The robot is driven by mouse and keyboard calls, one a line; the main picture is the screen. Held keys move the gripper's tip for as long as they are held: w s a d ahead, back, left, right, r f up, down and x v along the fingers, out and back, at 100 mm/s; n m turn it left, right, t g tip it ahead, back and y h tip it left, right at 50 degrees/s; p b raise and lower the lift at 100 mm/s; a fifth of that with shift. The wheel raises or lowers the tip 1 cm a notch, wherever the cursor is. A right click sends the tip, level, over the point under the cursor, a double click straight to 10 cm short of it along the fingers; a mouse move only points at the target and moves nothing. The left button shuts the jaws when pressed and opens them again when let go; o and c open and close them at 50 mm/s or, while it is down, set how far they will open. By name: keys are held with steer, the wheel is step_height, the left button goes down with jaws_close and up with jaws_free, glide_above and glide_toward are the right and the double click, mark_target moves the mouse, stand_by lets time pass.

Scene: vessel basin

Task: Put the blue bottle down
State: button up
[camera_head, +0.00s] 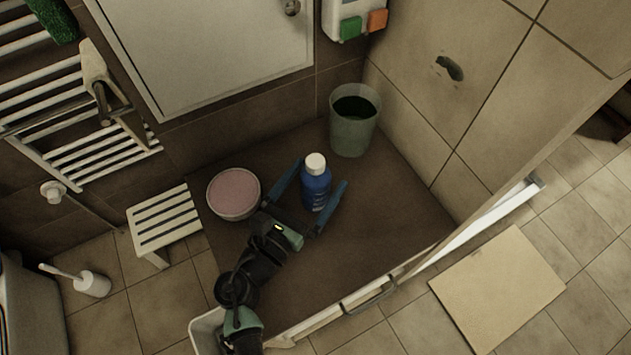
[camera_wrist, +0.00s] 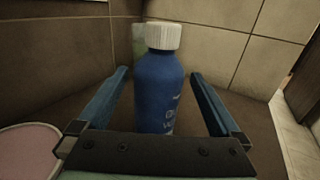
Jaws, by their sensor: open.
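The blue bottle (camera_head: 315,186) with a white cap stands upright on the brown basin floor (camera_head: 385,215) in the head view. In the wrist view the blue bottle (camera_wrist: 160,92) is upright in the middle, with pale lettering on its side. My gripper (camera_head: 320,175) is open, with one blue finger on each side of the bottle. In the wrist view my gripper (camera_wrist: 162,80) shows a gap between each finger and the bottle. The lowest part of the bottle is hidden behind the gripper body in the wrist view.
A pink-topped round tub (camera_head: 233,193) stands left of the gripper. A grey-green bin (camera_head: 354,120) stands behind the bottle, near the corner. A white slatted stool (camera_head: 163,219) is farther left. A glass panel's rail (camera_head: 375,290) bounds the front. Floor to the bottle's right is clear.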

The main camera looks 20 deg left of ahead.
steer(key=w, duration=0.3)
steer(key=shift+w+d, duration=0.15)
steer(key=shift+w, duration=0.25)
jaws_close()
